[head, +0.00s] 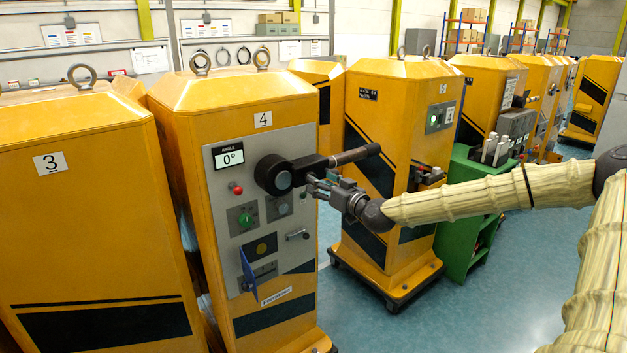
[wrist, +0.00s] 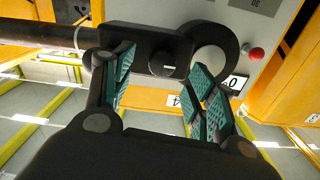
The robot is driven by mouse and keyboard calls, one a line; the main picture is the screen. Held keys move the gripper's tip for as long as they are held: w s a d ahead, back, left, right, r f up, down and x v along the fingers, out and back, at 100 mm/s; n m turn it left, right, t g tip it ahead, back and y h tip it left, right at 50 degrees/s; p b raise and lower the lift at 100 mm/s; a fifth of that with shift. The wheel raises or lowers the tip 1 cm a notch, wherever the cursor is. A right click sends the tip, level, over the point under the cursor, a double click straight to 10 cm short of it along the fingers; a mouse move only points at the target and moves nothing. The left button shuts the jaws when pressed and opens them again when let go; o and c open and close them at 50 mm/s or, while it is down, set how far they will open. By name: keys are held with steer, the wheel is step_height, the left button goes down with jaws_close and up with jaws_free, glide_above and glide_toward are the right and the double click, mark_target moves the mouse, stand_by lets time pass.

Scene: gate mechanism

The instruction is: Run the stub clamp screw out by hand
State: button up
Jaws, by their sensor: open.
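The clamp screw (wrist: 162,64) shows in the wrist view as a round dark knob with a pale mark on the dark crank arm (wrist: 125,42). In the head view the screw cannot be made out. The crank arm (head: 308,165) runs right from a round hub (head: 273,175) on cabinet 4, with a dark bar stub (head: 355,155) at its outer end. My gripper (head: 318,184) is open and empty in front of the crank arm. In the wrist view my gripper (wrist: 163,85) has its teal-padded fingers on either side of the screw; contact cannot be told.
Cabinet 3 (head: 75,230) stands left. Another yellow cabinet and a green cart (head: 462,215) stand right. Floor is clear in front.

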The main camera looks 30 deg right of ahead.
steer(key=shift+w+a, duration=0.15)
steer(key=shift+w, duration=0.9)
steer(key=shift+w+a, duration=0.15)
steer(key=shift+w, duration=0.85)
